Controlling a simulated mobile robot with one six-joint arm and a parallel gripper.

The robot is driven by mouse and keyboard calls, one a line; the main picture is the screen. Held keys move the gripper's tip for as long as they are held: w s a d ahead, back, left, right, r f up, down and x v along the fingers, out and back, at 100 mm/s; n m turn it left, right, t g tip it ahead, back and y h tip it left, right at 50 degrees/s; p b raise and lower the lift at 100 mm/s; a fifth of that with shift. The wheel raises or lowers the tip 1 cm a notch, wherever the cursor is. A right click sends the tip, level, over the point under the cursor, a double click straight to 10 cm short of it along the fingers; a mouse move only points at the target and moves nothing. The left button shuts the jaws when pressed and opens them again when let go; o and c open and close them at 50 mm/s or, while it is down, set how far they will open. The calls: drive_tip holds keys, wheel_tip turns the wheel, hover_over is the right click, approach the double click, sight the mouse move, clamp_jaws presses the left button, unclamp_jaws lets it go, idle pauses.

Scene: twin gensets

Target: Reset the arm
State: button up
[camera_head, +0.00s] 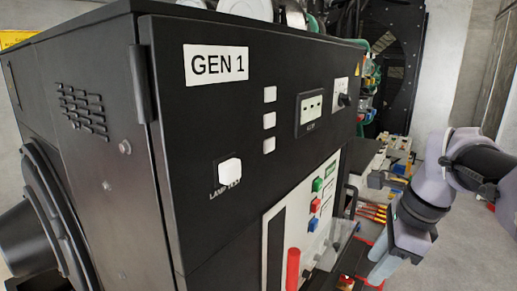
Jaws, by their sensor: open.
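My arm, in grey-violet and black, reaches in from the right edge of the head view. Its end bends down and left to my gripper (383,266), which is open. The fingertips are small and hard to make out low in the picture. I see nothing held in it. It is to the right of the black generator cabinet (190,130) labelled GEN 1, and looks apart from its front panel.
The cabinet panel carries a lamp test button (229,172), coloured push buttons (315,205) and a red handle (293,268). Behind my arm are a cluttered bench with tools (374,212) and dark machinery (392,60). Bare grey floor (462,250) shows at lower right.

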drive_tip(key=s+a+f+n+t+b, duration=0.1)
drive_tip(key=s+a+f+n+b, duration=0.3)
drive_tip(key=f+b, duration=0.5)
drive_tip(key=s+a+f+n+t+b, duration=0.1)
drive_tip(key=s+a+f+n+b, duration=0.3)
drive_tip(key=f+n+b, duration=0.4)
drive_tip(key=s+a+f+n+t+b, duration=0.1)
drive_tip(key=s+a+f+n+b, duration=0.3)
drive_tip(key=f+b, duration=0.8)
drive_tip(key=shift+s+a+f+n, duration=0.25)
drive_tip(key=shift+s+f+n, duration=0.75)
drive_tip(key=shift+f, duration=2.95)
drive_tip(key=shift+w, duration=0.1)
